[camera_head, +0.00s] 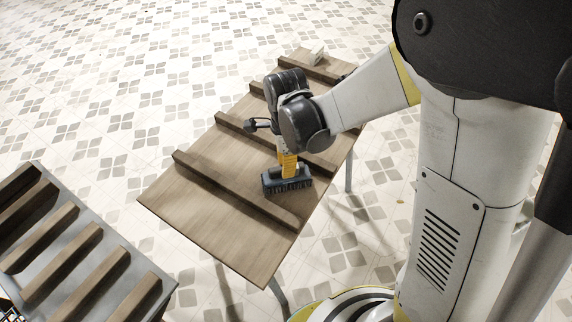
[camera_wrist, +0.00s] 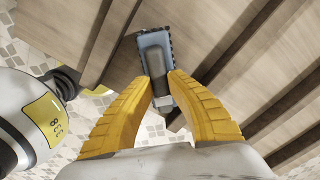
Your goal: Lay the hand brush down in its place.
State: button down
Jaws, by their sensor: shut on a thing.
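The hand brush (camera_head: 287,180) has a blue-grey body and dark bristles along its edge. In the wrist view the brush (camera_wrist: 154,48) points away from me, with its grey handle between my yellow fingers. My gripper (camera_head: 287,160) points down over the wooden board table and is shut on the handle; the fingertips also show in the wrist view (camera_wrist: 161,84). The brush is over the near part of the board (camera_head: 180,202), by a raised slat (camera_head: 235,190). I cannot tell whether it touches the board.
Several raised slats cross the board, with bare strips between them. A small pale block (camera_head: 315,57) sits at the far end. A second slatted stand (camera_head: 75,255) is at the lower left, apart from the table. The tiled floor around is clear.

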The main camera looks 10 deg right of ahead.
jog(key=shift+f+b, duration=0.35)
jog(key=shift+f, duration=0.15)
jog(key=c, duration=1.3)
grip_release()
jog(key=shift+c, duration=0.2)
jog(key=shift+r, duration=0.1)
notch_tip(320, 180, up, 12)
